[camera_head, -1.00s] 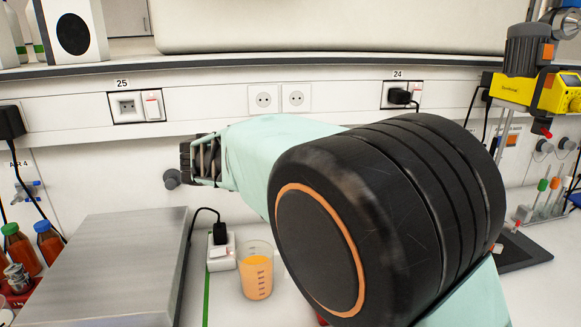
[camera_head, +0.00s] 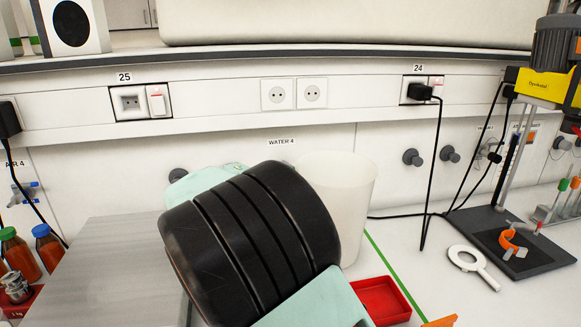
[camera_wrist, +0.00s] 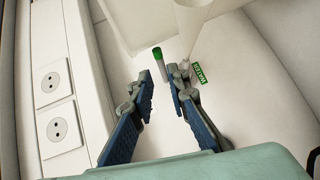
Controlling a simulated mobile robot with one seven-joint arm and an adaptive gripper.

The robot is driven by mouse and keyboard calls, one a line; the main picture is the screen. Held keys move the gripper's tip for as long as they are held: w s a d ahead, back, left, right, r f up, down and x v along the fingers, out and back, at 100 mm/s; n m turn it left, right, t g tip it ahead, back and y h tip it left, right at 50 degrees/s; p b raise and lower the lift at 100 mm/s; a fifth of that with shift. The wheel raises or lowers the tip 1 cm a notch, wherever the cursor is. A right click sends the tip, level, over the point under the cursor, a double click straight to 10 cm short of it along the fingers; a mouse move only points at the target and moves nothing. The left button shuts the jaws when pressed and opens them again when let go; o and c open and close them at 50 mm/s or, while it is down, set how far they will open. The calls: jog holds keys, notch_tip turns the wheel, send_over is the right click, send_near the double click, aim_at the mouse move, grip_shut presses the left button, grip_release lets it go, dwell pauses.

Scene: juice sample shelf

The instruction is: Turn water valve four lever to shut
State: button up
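The WATER 4 label (camera_head: 281,142) is on the white wall panel in the head view; my arm hides the area below it. In the wrist view, a small cylinder with a green end (camera_wrist: 158,62) stands out near a green WATER label (camera_wrist: 198,75). It looks like part of the water valve; its lever cannot be told apart clearly. My gripper (camera_wrist: 157,80) is open, with its blue-padded fingers apart. The green-ended part shows just beyond the fingertips, between them in the picture; contact cannot be told. My arm hides the gripper in the head view.
A large whitish container (camera_head: 345,195) stands right beside my arm. A grey metal box (camera_head: 110,265) is at the left, near bottles with blue (camera_head: 48,245) and green caps. A red tray (camera_head: 382,300) and a stand base (camera_head: 505,250) are at the right.

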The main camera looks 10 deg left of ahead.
jog(key=p+x, duration=0.1)
jog(key=x, duration=0.7)
jog(key=shift+f, duration=0.1)
jog(key=shift+c, duration=0.3)
grip_shut()
